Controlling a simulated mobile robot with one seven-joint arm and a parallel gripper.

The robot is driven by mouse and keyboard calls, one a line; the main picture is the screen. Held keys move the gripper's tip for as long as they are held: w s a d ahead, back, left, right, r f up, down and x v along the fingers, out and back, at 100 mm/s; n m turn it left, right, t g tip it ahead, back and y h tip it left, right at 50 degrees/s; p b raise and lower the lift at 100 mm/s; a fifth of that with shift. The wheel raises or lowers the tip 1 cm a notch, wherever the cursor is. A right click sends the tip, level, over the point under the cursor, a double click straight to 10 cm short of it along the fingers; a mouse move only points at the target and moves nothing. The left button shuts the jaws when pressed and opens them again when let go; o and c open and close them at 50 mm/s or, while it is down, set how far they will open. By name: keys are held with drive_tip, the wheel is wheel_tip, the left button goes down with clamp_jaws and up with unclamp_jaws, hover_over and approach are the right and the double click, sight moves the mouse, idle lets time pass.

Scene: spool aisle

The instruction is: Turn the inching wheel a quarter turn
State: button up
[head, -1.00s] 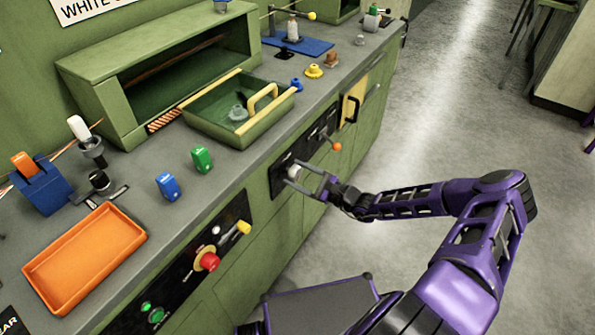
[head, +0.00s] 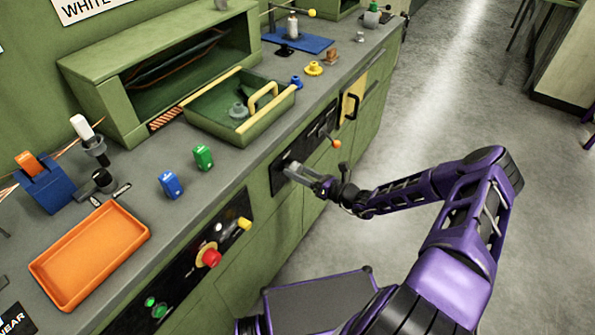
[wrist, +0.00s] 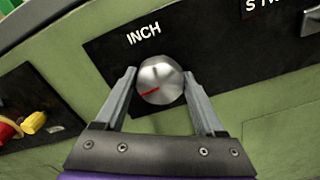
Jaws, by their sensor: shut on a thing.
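The inching wheel is a round silver knob (wrist: 160,82) under the word INCH on a black panel (wrist: 100,45) in the wrist view. A red line on its face runs from near the centre toward the lower left. My gripper (wrist: 159,76) has one finger on each side of the knob and is shut on it.
A lever with an orange ball (head: 336,144) sticks out just right of my gripper. A red button (head: 211,258) and a yellow knob (head: 244,224) stand out on the panel to the left. An open green drawer (head: 215,121) lies on the bench top. The floor at right is clear.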

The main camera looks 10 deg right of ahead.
drive_tip(key=shift+m, duration=1.2)
drive_tip(key=o, duration=1.3)
drive_tip(key=shift+o, duration=0.2)
drive_tip(key=v, duration=1.7)
drive_tip(key=shift+s+d, duration=0.1)
drive_tip(key=shift+s, duration=0.05)
